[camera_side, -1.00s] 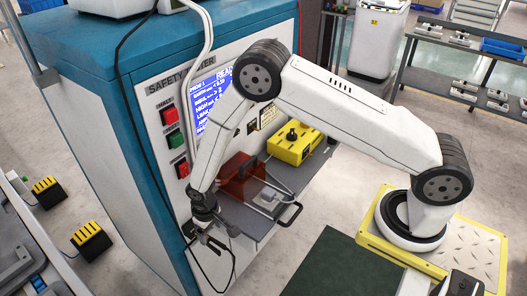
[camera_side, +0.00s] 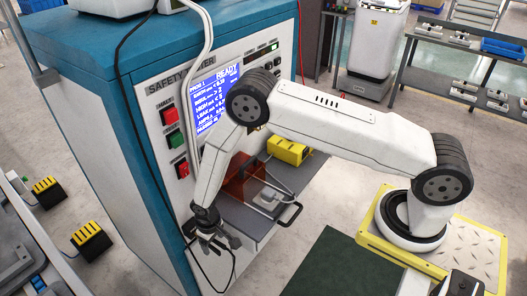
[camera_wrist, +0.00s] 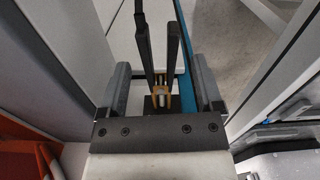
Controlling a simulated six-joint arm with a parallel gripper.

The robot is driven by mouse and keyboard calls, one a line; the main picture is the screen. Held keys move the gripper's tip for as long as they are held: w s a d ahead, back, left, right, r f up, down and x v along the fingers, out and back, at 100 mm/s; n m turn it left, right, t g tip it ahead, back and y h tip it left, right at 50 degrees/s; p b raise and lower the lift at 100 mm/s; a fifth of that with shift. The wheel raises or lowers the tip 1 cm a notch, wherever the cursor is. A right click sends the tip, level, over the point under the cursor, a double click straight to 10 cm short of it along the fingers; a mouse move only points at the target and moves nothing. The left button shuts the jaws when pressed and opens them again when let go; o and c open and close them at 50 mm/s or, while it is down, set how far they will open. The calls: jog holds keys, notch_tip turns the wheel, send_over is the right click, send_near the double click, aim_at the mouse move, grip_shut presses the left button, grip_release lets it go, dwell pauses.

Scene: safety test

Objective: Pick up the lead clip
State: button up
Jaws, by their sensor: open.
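My gripper (camera_side: 216,243) is at the front of the tester, left of the small shelf, with its fingers apart. In the wrist view my gripper (camera_wrist: 160,72) shows a grey finger on each side. Between them is a thing with two dark prongs and a brass-coloured part, which looks like the lead clip (camera_wrist: 160,97). I see a gap on both sides of it, but cannot tell its depth between the fingers. In the side view the clip is not clear against the gripper. A thin black lead (camera_side: 232,272) loops below the gripper.
The blue and white safety tester (camera_side: 150,200) stands close beside my gripper. Its shelf (camera_side: 245,222) carries an orange-brown cover (camera_side: 243,180) with a dark handle at the front. A yellow box (camera_side: 289,151) is behind.

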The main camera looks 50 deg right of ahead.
jog(key=shift+f, duration=0.3)
grip_shut()
dwell(0.4)
